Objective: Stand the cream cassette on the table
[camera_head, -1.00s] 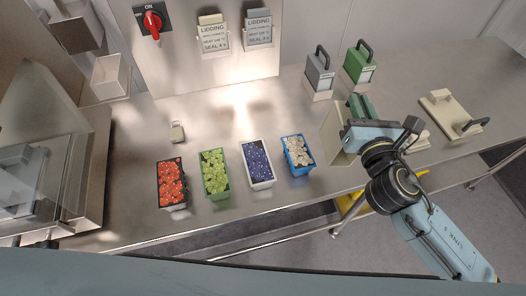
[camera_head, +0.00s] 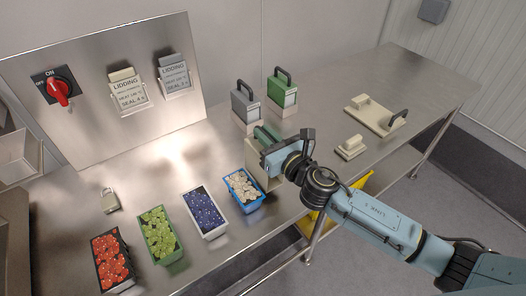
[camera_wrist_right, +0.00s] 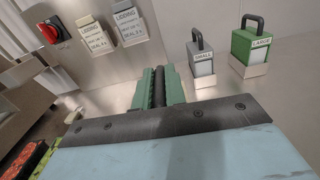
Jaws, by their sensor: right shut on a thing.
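My right gripper (camera_head: 268,138) has green fingers, shut on the cream cassette (camera_head: 260,171). The cassette's cream body hangs below the fingers in the head view, roughly upright, just right of the blue tray of pale pieces. My gripper and arm hide part of it, and I cannot tell whether its lower edge touches the table (camera_head: 330,120). In the right wrist view the green fingers (camera_wrist_right: 158,88) close around a dark bar; the cream body is hidden there. My left gripper is not in view.
A grey cassette (camera_head: 244,103) and a green cassette (camera_head: 282,92) stand behind. A cream plate with a black handle (camera_head: 378,118) and a small cream block (camera_head: 350,147) lie right. Trays of red (camera_head: 112,262), green (camera_head: 160,236) and blue pieces (camera_head: 206,213) line the front.

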